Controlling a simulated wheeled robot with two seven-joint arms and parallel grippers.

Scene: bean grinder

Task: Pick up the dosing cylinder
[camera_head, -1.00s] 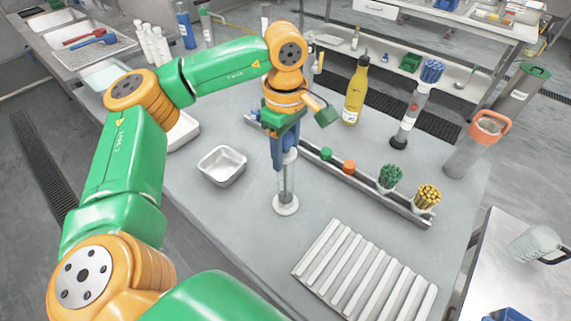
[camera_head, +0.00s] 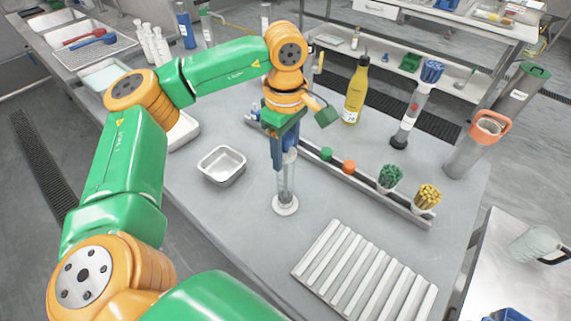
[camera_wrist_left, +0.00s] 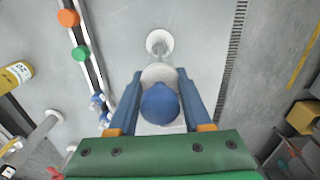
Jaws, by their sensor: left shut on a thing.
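A clear upright cylinder with a round white foot (camera_head: 286,190) stands at the middle of the grey table. I take it to be the dosing cylinder. My left gripper (camera_head: 284,160) points straight down and is shut on its upper part. In the left wrist view, the blue top of the cylinder (camera_wrist_left: 160,103) sits between the two blue fingers of my left gripper (camera_wrist_left: 160,76), and its white foot (camera_wrist_left: 160,42) shows beyond. The foot appears to rest on the table. The fingers partly hide the upper tube. My right gripper is not in view.
A metal bowl (camera_head: 222,165) stands to the left. A long rail (camera_head: 372,183) with green, orange and yellow items runs behind and to the right. A ribbed white tray (camera_head: 362,275) lies in front.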

